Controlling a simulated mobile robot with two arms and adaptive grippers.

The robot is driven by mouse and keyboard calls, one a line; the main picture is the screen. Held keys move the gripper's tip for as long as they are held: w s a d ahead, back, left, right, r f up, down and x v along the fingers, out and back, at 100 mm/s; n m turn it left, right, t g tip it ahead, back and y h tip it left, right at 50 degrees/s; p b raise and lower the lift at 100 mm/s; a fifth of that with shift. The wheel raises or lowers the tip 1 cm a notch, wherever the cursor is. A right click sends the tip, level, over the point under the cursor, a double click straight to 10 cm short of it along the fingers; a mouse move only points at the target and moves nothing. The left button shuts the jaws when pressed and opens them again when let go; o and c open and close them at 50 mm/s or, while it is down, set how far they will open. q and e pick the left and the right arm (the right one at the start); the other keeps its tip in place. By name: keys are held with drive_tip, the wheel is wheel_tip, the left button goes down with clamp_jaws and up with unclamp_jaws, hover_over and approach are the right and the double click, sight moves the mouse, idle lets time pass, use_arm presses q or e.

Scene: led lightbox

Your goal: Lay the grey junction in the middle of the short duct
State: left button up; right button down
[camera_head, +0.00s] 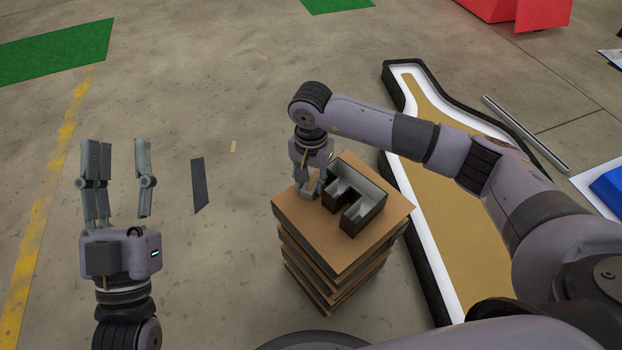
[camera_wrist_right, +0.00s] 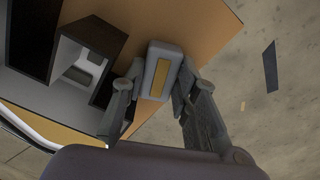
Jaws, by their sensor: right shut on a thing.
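The short duct (camera_head: 374,211) is a dark E-shaped channel with a pale inside. It lies on the top board of a wooden stack (camera_head: 338,256); part of it shows at the left of the right wrist view (camera_wrist_right: 105,38). The grey junction (camera_wrist_right: 166,53) is a small rounded grey block with a tan strip. My right gripper (camera_wrist_right: 156,90) is shut on it, beside the duct and apart from it. In the head view the right gripper (camera_head: 312,182) partly hides the junction; I cannot tell whether it touches the board. My left gripper (camera_head: 118,150) is open and empty over the floor.
A long black-edged tray (camera_head: 432,250) with white walls and a tan inside lies right of the stack, under my right arm. A metal bar (camera_head: 525,133) lies beyond it.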

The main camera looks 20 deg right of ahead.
drive_tip(key=c, duration=1.5)
unclamp_jaws()
drive_tip(key=shift+c, duration=0.2)
